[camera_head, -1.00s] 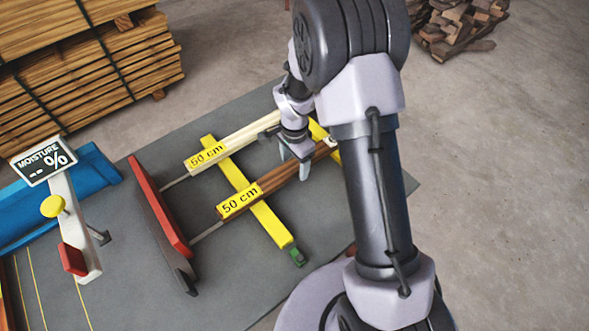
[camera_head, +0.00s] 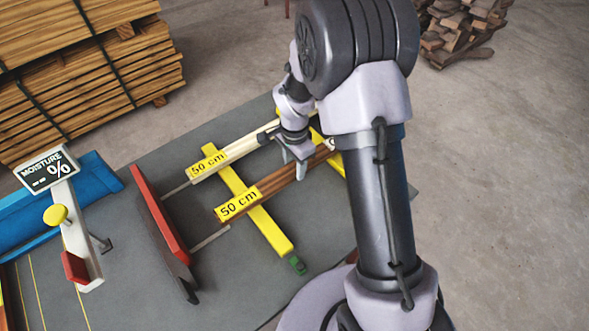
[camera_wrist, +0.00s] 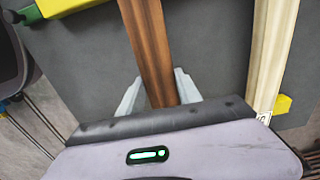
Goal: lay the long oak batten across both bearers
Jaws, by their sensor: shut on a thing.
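A brown wooden batten (camera_head: 270,183) with a yellow "50 cm" label lies slantwise over the near yellow bearer (camera_head: 265,225). A pale batten (camera_head: 245,145), also labelled "50 cm", lies roughly parallel behind it over the same bearer. The second yellow bearer (camera_head: 335,158) is mostly hidden by my arm, so I cannot tell whether either batten rests on it. My gripper (camera_head: 293,170) points down at the brown batten's right part. In the wrist view my gripper (camera_wrist: 158,88) has a finger on each side of the brown batten (camera_wrist: 148,45); the pale batten (camera_wrist: 272,50) is apart to the right.
A red-topped stop bar (camera_head: 160,215) stands at the battens' left, with thin pale rods reaching toward them. A moisture meter (camera_head: 75,225) and a blue trough (camera_head: 95,175) are farther left. Timber stacks (camera_head: 85,75) stand behind. The grey table (camera_head: 225,285) is clear in front.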

